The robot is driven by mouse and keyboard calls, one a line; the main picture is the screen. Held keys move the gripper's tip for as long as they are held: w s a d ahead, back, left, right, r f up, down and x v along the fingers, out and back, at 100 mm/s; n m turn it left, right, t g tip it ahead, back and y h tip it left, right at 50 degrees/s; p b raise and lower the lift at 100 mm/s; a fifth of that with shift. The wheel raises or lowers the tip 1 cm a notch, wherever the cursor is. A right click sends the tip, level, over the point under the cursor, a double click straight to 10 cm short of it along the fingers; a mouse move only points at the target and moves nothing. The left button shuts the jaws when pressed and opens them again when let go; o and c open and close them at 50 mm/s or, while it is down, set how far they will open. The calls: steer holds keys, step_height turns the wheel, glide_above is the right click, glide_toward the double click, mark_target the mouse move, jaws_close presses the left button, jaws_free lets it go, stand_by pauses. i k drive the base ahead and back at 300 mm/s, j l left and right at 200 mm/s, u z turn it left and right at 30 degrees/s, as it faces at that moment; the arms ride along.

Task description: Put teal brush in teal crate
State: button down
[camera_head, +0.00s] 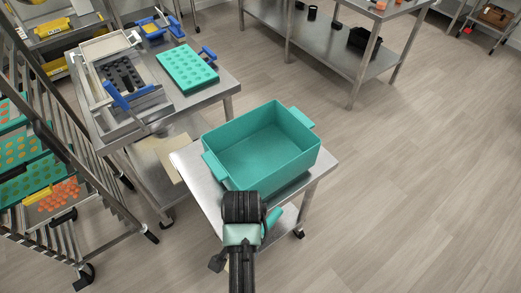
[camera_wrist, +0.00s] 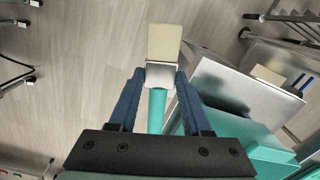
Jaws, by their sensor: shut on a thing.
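The teal brush has a teal handle, a metal ferrule and cream bristles; the brush (camera_wrist: 157,110) lies between the fingers of my gripper (camera_wrist: 160,78) in the wrist view, bristles pointing away. My gripper is shut on its handle. In the head view my arm hides most of the brush, and a teal piece, probably its handle (camera_head: 273,218), shows right of my wrist. The teal crate (camera_head: 297,168) stands upright and empty on a small steel table, just beyond my gripper. A teal part of the crate (camera_wrist: 272,158) shows at the lower right of the wrist view. The brush is outside the crate.
The small steel table (camera_head: 192,167) has a bare strip left of the crate. A larger steel table (camera_head: 222,82) behind it holds a teal mould (camera_head: 187,68) and a depositor frame. A tray rack (camera_head: 75,180) stands at the left. The floor at the right is clear.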

mark_target(262, 162)
steer(key=i, duration=1)
